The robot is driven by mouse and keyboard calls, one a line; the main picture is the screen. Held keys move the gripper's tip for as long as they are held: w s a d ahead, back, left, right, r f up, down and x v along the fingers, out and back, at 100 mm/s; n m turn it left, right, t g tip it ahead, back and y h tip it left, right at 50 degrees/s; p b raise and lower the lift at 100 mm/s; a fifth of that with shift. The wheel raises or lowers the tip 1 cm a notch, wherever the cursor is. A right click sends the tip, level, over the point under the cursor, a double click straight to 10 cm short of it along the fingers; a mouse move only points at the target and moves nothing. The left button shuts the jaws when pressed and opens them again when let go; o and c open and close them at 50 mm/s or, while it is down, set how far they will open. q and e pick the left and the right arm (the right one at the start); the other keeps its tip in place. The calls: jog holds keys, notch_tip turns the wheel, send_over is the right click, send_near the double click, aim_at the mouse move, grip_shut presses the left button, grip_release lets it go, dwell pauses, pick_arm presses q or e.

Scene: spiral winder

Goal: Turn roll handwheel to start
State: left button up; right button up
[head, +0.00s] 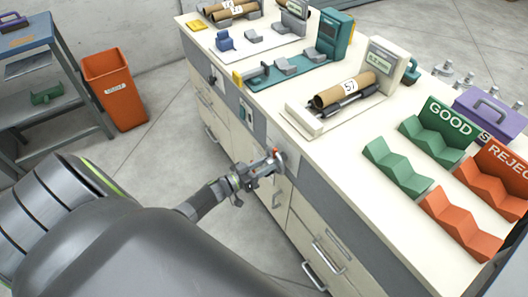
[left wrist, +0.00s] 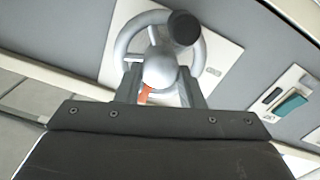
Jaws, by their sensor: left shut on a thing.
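The roll handwheel (left wrist: 127,41) is a silver ring with a rounded hub (left wrist: 160,69) and a dark knob (left wrist: 184,27) at the upper right of the ring. It sits on a white plate on the grey cabinet front. In the head view the handwheel (head: 280,161) is small and partly hidden by my left gripper (head: 268,166). In the left wrist view the fingers of my left gripper (left wrist: 158,88) stand on either side of the hub, shut on the handwheel. A red-orange pointer (left wrist: 145,95) shows between the fingers. My right gripper is not in view.
The cream benchtop (head: 345,133) above carries a cardboard roll (head: 345,90) on a winder, green racks (head: 397,165), orange racks (head: 460,222) and a purple case (head: 490,108). Drawer handles (head: 313,275) stick out below. An orange bin (head: 115,88) stands at left; the floor between is clear.

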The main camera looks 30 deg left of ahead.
pick_arm(q)
jog(key=o, duration=1)
jog(key=b+v, duration=0.1)
jog(key=v, duration=1.6)
jog(key=shift+s+a, duration=0.1)
jog(key=shift+s, duration=0.1)
jog(key=shift+f, duration=0.15)
